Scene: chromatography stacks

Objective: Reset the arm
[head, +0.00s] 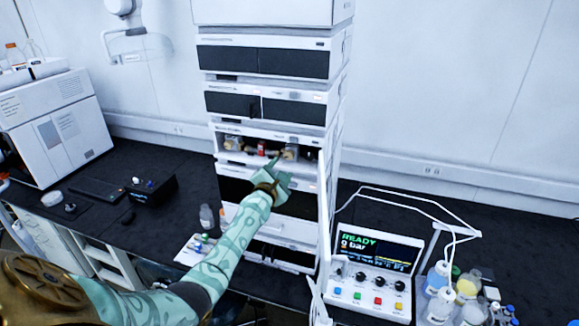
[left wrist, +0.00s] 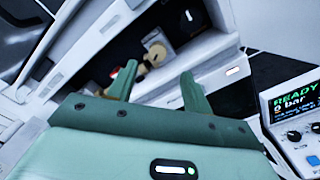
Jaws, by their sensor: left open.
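My left arm reaches in from the lower left of the head view, and its green gripper (head: 277,172) is in front of the white chromatography stack (head: 343,105). In the left wrist view the two green fingers (left wrist: 160,88) stand apart with nothing between them. Beyond them is an open compartment (left wrist: 175,50) of the stack with tan cylindrical parts and a small red piece inside. In the head view this compartment sits at mid height, and the gripper is just below its opening. I cannot tell whether the gripper touches the stack. My right gripper is not in view.
A control box (head: 369,265) reading READY, 0 bar, stands right of the stack, with several bottles (head: 466,287) beside it. An open door panel (head: 325,220) stands at the stack's right side. A black box (head: 151,190) and a white instrument (head: 55,130) are on the left.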

